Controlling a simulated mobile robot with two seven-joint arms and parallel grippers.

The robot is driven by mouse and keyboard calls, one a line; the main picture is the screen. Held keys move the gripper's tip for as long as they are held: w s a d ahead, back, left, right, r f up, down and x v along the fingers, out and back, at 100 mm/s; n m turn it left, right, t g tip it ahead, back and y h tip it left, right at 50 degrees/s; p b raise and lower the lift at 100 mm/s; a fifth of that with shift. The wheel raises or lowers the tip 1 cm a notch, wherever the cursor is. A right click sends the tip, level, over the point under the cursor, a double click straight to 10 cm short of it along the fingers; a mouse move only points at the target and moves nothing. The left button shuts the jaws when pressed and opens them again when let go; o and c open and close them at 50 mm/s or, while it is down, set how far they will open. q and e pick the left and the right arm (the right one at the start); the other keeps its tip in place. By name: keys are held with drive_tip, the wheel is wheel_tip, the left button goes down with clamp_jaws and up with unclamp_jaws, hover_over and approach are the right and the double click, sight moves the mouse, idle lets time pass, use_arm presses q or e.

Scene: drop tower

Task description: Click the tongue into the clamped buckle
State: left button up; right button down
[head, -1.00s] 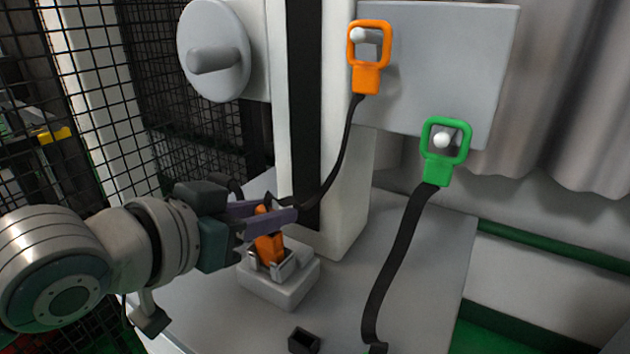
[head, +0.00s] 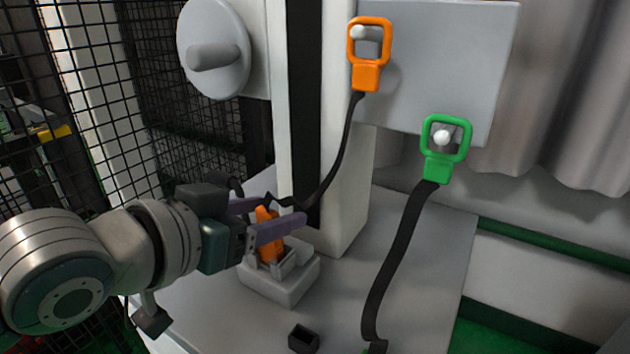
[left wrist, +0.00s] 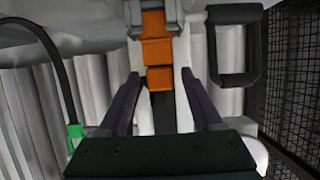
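Orange pieces (head: 268,236) stand upright in the jaws of a grey clamp block (head: 278,284) on the base plate. The left wrist view shows a larger orange piece (left wrist: 157,48) at the clamp and a smaller one (left wrist: 159,78) in line with it, on a dark strap. These look like the buckle and the tongue; I cannot tell whether they are latched. My left gripper (head: 278,216) has its purple fingers on either side of the orange pieces. My right gripper is not in view.
An orange loop (head: 367,76) with a black strap and a green loop (head: 437,170) with another strap hang from pegs on a grey panel (head: 490,60). A white column (head: 345,215) stands behind the clamp. A small black box (head: 303,338) sits in front. The plate's right side is mostly free.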

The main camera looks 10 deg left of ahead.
use_arm(q)
drive_tip(key=p+v, duration=0.3)
drive_tip(key=v, duration=0.7)
idle(0.3)
